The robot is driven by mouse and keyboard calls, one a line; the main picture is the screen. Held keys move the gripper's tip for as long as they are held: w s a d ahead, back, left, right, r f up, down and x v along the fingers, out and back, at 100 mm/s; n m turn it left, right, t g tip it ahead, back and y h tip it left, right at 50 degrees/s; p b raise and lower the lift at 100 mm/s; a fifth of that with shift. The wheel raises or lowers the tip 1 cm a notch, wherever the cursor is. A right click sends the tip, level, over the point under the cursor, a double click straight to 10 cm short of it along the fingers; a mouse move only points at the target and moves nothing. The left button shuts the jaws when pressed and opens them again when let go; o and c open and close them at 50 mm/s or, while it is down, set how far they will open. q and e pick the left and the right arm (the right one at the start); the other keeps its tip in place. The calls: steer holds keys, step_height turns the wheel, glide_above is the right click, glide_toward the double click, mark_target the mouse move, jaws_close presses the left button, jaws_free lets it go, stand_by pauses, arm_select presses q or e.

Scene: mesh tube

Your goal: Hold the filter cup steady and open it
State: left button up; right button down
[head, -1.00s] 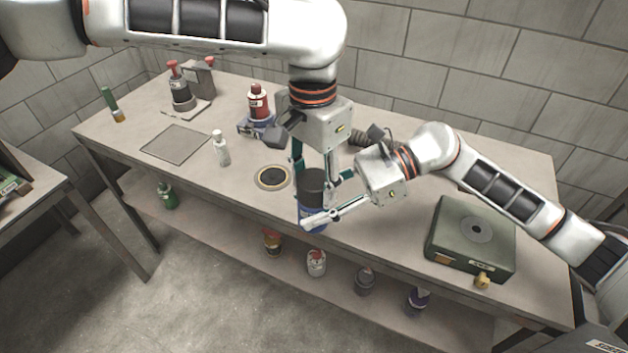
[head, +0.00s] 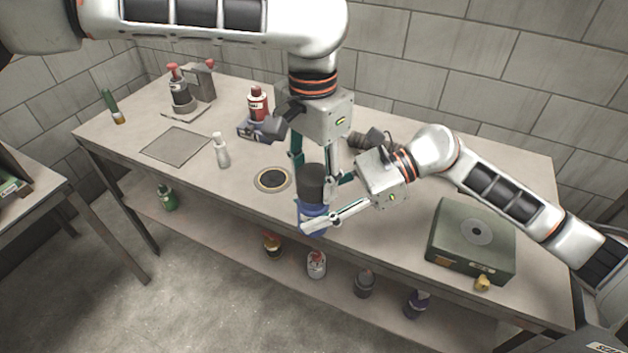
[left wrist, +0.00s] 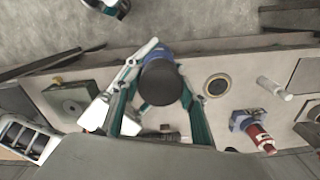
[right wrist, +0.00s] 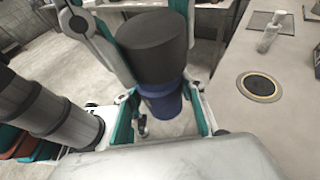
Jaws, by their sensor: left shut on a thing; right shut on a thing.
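The filter cup has a black cap (head: 312,177) and a blue body (head: 313,208). It stands about upright near the table's front edge. My left gripper (head: 316,176) reaches down from above and is shut on the black cap, one finger on each side. The left wrist view shows the round cap top (left wrist: 160,82) between the fingers. My right gripper (head: 320,212) comes from the right and is shut around the blue body, which also shows in the right wrist view (right wrist: 163,100). The cup's underside is hidden, and no gap between cap and body can be made out.
A ringed dark disc (head: 272,179) lies left of the cup on the table (head: 240,198). A white bottle (head: 221,150), a red bottle (head: 258,103) and a flat plate (head: 175,145) are farther left. A green box (head: 470,240) stands at right. Several containers sit on the lower shelf.

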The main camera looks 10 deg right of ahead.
arm_select(q)
steer(key=shift+s+r, duration=0.1)
steer(key=shift+r, duration=0.25)
arm_select(e)
steer(key=shift+w, duration=0.1)
arm_select(q)
steer(key=shift+r, duration=0.1)
